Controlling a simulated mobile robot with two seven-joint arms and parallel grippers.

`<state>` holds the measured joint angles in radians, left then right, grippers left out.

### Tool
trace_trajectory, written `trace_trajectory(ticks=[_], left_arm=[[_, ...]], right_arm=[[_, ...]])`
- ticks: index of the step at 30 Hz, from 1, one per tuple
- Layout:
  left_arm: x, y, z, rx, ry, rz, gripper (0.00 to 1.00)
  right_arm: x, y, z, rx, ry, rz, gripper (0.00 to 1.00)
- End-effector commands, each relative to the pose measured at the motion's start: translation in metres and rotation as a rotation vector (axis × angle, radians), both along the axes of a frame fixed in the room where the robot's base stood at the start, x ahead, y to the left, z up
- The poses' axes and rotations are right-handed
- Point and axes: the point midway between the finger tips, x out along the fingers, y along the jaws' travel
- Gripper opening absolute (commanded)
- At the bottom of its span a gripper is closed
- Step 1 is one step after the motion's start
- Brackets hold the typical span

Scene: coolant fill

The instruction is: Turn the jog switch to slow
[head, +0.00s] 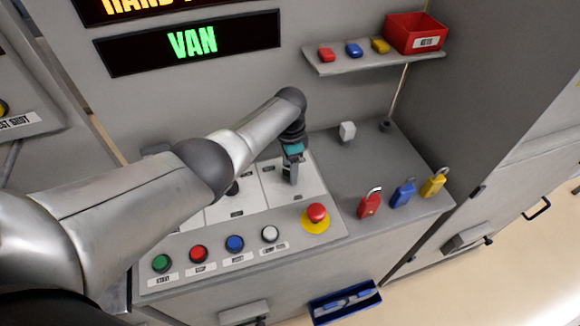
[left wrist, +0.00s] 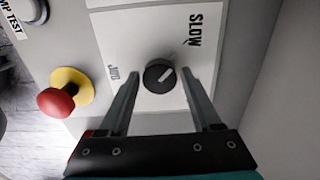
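The jog switch (left wrist: 158,77) is a round black knob with a white pointer line on a white panel in the left wrist view. The word SLOW (left wrist: 192,30) is printed to its upper right and JOG (left wrist: 113,72) to its left. The pointer slants toward the upper right. My left gripper (left wrist: 161,88) is open, one finger on each side of the knob, with gaps between fingers and knob. In the head view the left gripper (head: 290,175) points down at the panel and hides the knob. My right gripper is in neither view.
A red emergency button (head: 316,212) on a yellow base is close by and shows in the left wrist view (left wrist: 57,101). Several coloured buttons (head: 235,243) line the front. Padlocks (head: 403,192) stand at right. A shelf (head: 360,58) holds a red box.

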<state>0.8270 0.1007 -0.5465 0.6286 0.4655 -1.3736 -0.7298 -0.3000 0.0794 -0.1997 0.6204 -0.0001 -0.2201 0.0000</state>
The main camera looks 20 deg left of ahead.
Motion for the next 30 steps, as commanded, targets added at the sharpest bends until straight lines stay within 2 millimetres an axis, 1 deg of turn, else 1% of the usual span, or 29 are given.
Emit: trace_trajectory(ticks=[1, 3, 4, 11, 14, 17, 20, 24, 30], left_arm=[[0.000, 0.000, 0.000, 0.000, 0.000, 0.000, 0.72], [0.000, 0.000, 0.000, 0.000, 0.000, -0.001, 0.80], [0.000, 0.000, 0.000, 0.000, 0.000, -0.001, 0.81], [0.000, 0.000, 0.000, 0.000, 0.000, -0.002, 0.81], [0.000, 0.000, 0.004, -0.001, -0.001, -0.003, 0.81], [0.000, -0.001, 0.015, -0.001, -0.002, -0.003, 0.81], [0.000, 0.000, 0.031, -0.001, -0.003, -0.002, 0.81], [0.000, 0.000, 0.057, -0.001, -0.003, -0.003, 0.81], [0.001, 0.000, 0.097, 0.000, -0.005, -0.003, 0.81]], right_arm=[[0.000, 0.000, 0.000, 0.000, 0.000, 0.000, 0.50], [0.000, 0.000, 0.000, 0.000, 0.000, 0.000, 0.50], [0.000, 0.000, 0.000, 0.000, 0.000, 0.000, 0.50], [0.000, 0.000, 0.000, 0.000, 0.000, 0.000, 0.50], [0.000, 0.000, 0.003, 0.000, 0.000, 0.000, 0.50], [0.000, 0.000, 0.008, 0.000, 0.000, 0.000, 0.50], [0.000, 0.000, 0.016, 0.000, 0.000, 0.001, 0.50], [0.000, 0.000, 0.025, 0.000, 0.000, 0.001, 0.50], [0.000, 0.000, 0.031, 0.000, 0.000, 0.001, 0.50]])
